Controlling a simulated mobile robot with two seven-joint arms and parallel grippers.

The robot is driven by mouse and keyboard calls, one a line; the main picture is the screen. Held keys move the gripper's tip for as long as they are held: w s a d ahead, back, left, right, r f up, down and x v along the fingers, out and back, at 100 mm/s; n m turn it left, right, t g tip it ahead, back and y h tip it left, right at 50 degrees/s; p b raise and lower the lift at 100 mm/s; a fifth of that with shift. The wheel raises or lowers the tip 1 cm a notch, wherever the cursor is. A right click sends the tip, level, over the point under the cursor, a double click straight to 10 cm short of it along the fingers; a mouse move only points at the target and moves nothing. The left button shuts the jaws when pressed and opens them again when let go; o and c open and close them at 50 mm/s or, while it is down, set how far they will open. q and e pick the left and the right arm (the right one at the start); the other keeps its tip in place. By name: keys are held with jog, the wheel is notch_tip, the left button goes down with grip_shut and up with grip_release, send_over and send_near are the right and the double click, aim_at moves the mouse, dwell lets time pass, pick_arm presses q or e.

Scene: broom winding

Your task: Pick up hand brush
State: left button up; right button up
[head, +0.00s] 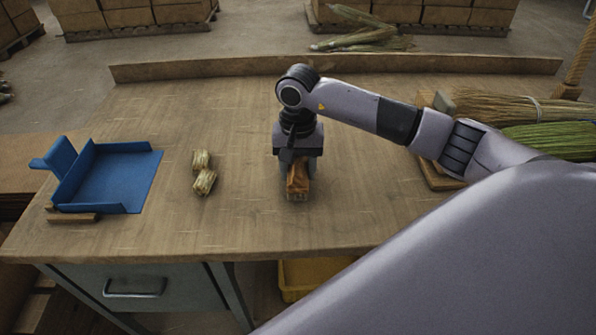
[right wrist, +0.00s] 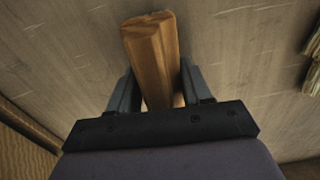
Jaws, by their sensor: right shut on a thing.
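The hand brush (head: 297,183) is on the workbench near its middle, with an orange-brown wooden part and paler bristles low at its near end. My right gripper (head: 297,164) points down over it and is shut on its wooden part. In the right wrist view the brush's wooden handle (right wrist: 150,52) passes between the two fingers of the right gripper (right wrist: 157,90). Whether the brush touches the bench or is slightly above it, I cannot tell. My left gripper is not in view.
A blue dustpan (head: 112,180) lies at the bench's left. Large straw bundles (head: 520,108) rest at the right. A low wooden ledge (head: 200,70) runs along the back. The bench's front middle is clear.

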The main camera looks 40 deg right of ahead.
notch_tip(320, 180, up, 19)
jog(key=shift+f, duration=0.15)
